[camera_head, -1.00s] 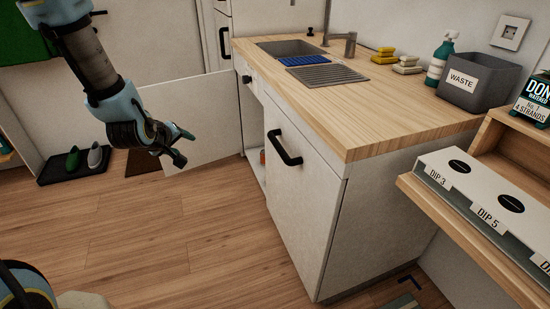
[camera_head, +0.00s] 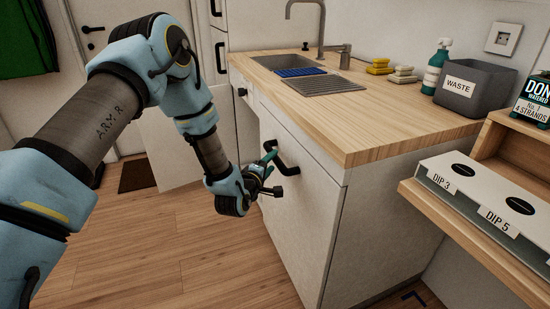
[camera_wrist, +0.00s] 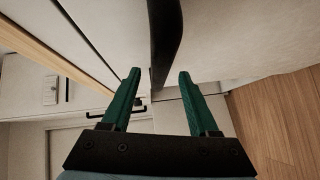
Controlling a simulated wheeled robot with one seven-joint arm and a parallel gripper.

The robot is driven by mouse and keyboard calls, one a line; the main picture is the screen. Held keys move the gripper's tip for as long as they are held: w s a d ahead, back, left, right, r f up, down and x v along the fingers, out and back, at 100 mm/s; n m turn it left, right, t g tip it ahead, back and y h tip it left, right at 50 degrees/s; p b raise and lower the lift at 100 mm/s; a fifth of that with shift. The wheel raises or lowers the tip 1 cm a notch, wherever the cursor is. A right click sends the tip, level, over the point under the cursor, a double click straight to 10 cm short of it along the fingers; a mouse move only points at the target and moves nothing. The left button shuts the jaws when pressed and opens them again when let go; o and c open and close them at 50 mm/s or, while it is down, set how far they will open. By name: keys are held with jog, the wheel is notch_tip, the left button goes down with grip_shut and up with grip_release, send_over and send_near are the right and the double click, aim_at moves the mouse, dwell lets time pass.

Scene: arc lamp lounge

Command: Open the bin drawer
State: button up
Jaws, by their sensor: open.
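The bin drawer's white front (camera_head: 300,215) is at the end of the counter unit and looks closed. Its black bar handle (camera_head: 290,165) is near the top of the front. My gripper (camera_head: 272,172) is at the handle with its green fingers apart. In the wrist view, the open fingers (camera_wrist: 159,74) point at the dark handle bar (camera_wrist: 165,40), which lies in line with the gap between them. Nothing is gripped. I cannot tell whether a finger touches the bar or how far the bar is between the fingers.
A wooden counter (camera_head: 340,110) tops the unit, with a sink (camera_head: 295,62) and a grey WASTE bin (camera_head: 475,88). A white door panel (camera_head: 170,140) stands open behind my arm. A wooden shelf (camera_head: 470,245) juts out at the right. The wood floor (camera_head: 210,260) in front is clear.

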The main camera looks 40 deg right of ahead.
aim_at(273, 160)
jog(key=shift+x, duration=1.85)
jog(key=shift+a, duration=0.1)
grip_shut()
